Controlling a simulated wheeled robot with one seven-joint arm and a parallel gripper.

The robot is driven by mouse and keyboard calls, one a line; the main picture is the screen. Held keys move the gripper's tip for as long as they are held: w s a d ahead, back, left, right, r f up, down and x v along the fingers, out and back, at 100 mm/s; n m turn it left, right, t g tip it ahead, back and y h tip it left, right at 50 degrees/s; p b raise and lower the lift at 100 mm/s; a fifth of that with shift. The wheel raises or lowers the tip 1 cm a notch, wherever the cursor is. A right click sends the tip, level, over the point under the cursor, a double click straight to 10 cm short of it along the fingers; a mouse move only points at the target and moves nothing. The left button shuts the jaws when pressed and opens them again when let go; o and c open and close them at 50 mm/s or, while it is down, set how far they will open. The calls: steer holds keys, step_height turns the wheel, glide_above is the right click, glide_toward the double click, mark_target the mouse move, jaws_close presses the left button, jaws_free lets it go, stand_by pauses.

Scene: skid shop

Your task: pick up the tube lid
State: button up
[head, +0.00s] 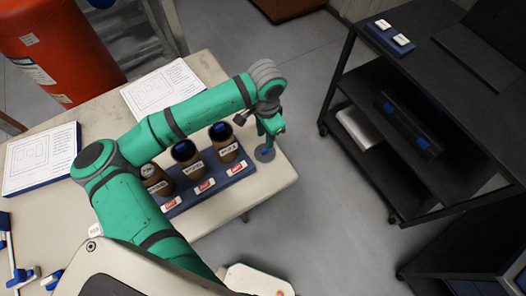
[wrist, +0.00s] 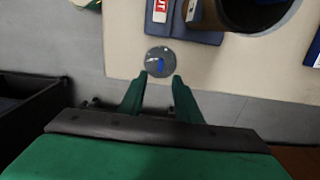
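The tube lid (wrist: 159,61) is a small round grey disc with a blue mark on its face. It lies on the pale bench top close to the edge, and also shows in the head view (head: 265,154). My gripper (wrist: 160,78) is open and empty. Its two green fingers point at the lid, with the tips just short of it in the wrist view. In the head view my gripper (head: 266,142) is over the bench corner by the lid and partly covers it. I cannot tell its exact height above the lid.
A blue rack (head: 180,207) with several brown labelled tubes stands left of the lid; one tube (head: 225,148) is close to it. The bench (head: 265,190) ends just past the lid. A dark shelf cart (head: 355,95) stands to the right across clear floor.

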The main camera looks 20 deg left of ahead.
mark_target(265, 152)
steer(key=f, duration=0.8)
steer(key=shift+w+d+f, duration=0.1)
steer(key=shift+w+f, duration=0.1)
steer(key=shift+f, duration=0.1)
jaws_close()
